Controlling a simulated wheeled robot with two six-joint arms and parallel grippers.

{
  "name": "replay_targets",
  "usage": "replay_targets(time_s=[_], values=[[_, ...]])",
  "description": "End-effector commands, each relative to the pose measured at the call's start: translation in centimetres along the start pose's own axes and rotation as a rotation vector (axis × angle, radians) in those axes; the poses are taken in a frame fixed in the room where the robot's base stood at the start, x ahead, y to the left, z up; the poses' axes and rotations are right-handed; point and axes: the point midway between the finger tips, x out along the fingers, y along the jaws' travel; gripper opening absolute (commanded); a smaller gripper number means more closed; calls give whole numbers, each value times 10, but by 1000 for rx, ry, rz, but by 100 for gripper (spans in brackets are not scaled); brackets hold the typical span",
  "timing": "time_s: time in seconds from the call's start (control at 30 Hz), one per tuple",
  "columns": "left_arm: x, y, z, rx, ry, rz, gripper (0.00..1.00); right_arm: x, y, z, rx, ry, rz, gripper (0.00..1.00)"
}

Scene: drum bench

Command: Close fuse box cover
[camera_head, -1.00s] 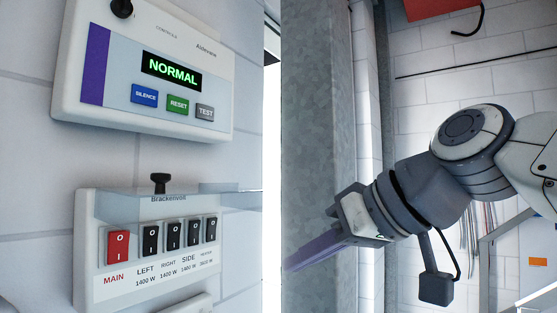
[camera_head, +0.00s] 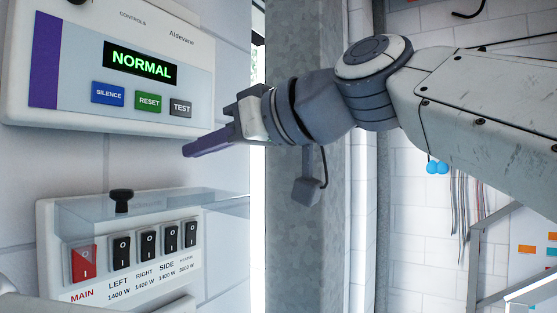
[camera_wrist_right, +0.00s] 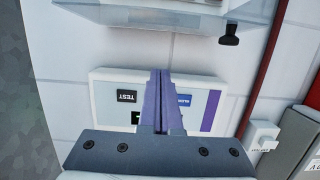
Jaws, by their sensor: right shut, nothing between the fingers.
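The white fuse box (camera_head: 50,222) is on the wall at lower left in the head view. It has a red main switch (camera_head: 83,263) and several black switches. Its clear cover (camera_head: 180,203) is raised and juts out above the switches, with a black knob (camera_head: 121,196) near it. In the right wrist view the clear cover (camera_wrist_right: 150,14) and knob (camera_wrist_right: 229,36) are at the top edge. My right gripper (camera_head: 186,150) is shut and empty, above the cover and in front of the alarm panel's lower edge. Its purple fingers also show in the wrist view (camera_wrist_right: 160,74). My left gripper is not seen.
The alarm panel (camera_head: 70,110), reading NORMAL, is on the wall above the fuse box. A grey metal post (camera_head: 293,215) stands right of the wall. There is free room in front of the fuse box.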

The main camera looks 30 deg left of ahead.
Motion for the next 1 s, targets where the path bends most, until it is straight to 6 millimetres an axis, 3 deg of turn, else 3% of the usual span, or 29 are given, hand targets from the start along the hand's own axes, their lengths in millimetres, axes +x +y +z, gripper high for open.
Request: replay_targets(time_s=[0.1, 0.3, 0.77, 1.0], values=[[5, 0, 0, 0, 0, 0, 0, 2, 0, 19, 1, -2, 0, 0], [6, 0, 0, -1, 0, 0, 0, 6, 0, 35, 1, 0, 1, 0], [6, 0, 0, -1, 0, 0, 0, 7, 0, 39, 0, 1, 1, 0], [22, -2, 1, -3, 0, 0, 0, 6, 1, 47, 0, 20, 3, 0]])
